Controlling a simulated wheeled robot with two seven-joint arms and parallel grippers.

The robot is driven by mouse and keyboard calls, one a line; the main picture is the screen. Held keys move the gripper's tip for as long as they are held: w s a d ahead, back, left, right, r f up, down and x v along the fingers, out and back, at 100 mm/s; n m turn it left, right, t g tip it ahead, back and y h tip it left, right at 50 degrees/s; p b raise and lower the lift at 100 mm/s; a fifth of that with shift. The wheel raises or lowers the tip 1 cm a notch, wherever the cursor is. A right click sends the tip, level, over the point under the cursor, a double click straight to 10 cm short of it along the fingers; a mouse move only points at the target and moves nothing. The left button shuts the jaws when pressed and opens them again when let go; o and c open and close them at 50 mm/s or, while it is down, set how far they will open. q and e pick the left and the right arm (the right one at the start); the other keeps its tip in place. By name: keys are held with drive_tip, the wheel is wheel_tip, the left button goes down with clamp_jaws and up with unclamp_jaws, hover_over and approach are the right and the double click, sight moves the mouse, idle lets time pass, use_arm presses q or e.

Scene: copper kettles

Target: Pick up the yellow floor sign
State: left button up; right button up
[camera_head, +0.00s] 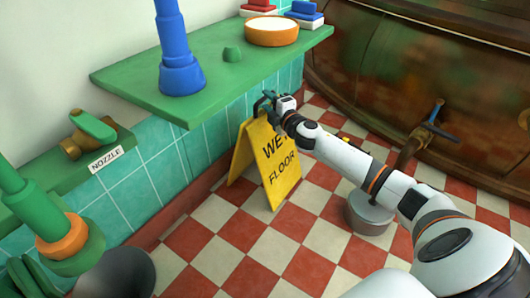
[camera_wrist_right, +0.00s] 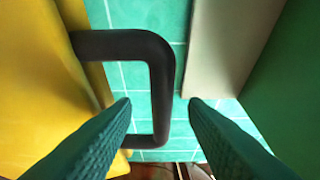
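The yellow floor sign (camera_head: 279,172) with the words "WET FLOOR" stands upright and folded open on the checkered floor, close to the teal tiled wall. My right gripper (camera_head: 267,103) is at the top of the sign. In the right wrist view, the sign's yellow face (camera_wrist_right: 35,90) fills the left side, and its black loop handle (camera_wrist_right: 161,85) sticks out from it. The open fingers (camera_wrist_right: 160,104) lie on either side of the handle's outer bar, with gaps showing at both sides.
A green shelf (camera_head: 130,75) holding a blue stand (camera_head: 180,60) and an orange-rimmed bowl (camera_head: 272,31) overhangs close to the sign. A copper vessel (camera_head: 390,60) with a tap (camera_head: 425,125) stands at right, and a metal pot (camera_head: 366,217) is below the tap.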

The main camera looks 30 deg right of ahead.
drive_tip(key=shift+w+d+b, duration=0.1)
drive_tip(key=shift+w+b, duration=0.35)
drive_tip(key=shift+w, duration=0.9)
clamp_jaws()
idle(0.3)
drive_tip(key=shift+r, duration=0.1)
